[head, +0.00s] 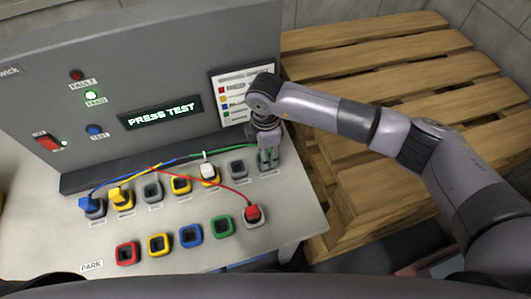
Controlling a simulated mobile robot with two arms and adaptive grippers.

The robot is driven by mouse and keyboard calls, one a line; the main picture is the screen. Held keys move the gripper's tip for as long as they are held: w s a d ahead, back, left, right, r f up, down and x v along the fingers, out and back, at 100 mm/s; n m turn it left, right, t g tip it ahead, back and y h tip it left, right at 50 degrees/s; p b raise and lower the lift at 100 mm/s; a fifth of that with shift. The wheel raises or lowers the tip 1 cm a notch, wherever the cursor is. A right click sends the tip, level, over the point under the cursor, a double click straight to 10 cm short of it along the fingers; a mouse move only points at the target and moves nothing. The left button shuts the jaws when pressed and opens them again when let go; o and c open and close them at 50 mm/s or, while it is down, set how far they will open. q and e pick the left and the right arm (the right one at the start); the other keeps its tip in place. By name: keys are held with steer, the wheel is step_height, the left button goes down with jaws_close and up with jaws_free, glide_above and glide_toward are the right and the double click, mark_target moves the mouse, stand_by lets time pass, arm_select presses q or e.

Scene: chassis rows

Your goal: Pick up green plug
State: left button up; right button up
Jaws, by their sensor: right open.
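My right gripper (268,165) reaches down at the right end of the back row of sockets, with its fingers open and pointing down. A green cable (236,149) runs from the left along the panel's foot to this gripper. The green plug itself is hidden by the fingers, and I cannot tell whether they touch it. A green socket (221,227) sits in the front row and looks empty. My left gripper is not in view.
The back row holds a blue plug (87,203), a yellow plug (118,194) and a white plug (207,170). A red plug (252,212) sits at the front row's right end. The grey panel (165,60) rises behind; wooden pallets (400,60) lie to the right.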

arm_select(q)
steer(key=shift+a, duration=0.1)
arm_select(e)
steer(key=shift+c, duration=0.3)
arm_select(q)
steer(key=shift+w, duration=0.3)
arm_select(e)
jaws_close()
